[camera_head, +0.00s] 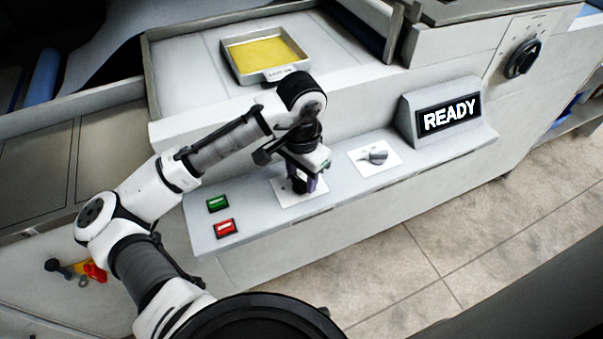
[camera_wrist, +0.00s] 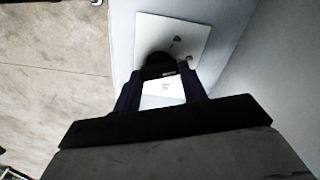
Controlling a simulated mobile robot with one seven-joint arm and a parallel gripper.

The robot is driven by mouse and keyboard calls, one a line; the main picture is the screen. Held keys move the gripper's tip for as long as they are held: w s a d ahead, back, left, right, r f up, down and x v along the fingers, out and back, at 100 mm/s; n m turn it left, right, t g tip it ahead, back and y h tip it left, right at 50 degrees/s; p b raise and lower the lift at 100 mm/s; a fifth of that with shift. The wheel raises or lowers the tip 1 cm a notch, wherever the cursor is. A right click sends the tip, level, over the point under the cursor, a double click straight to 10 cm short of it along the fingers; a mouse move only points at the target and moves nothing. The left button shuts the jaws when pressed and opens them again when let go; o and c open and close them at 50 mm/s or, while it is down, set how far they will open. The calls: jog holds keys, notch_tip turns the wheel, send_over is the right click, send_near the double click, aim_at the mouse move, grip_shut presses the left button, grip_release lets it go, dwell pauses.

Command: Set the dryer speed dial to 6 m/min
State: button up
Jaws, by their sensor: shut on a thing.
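My gripper (camera_head: 301,186) points down at the control ledge and is shut on a dark dial knob (camera_wrist: 157,62). The knob sits on a white square plate (camera_head: 286,201), which also shows in the wrist view (camera_wrist: 196,28). In the wrist view the two purple fingers stand on either side of the knob. A mark like a 5 shows on the plate between the fingers; the other marks are too small to read. The knob's pointer and its exact setting are hidden. No name for this dial can be read.
A second dial with a grey knob (camera_head: 377,156) is to the right, beside a display (camera_head: 449,115) reading READY. A green button (camera_head: 217,203) and a red button (camera_head: 226,228) are at left. A yellow-filled tray (camera_head: 266,55) and a large black rotary knob (camera_head: 522,59) are farther back.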

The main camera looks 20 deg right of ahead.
aim_at(301, 180)
dwell(0.3)
jog(key=o, duration=1)
notch_tip(301, 180, up, 14)
jog(key=shift+f+b, duration=0.1)
jog(key=shift+b, duration=0.45)
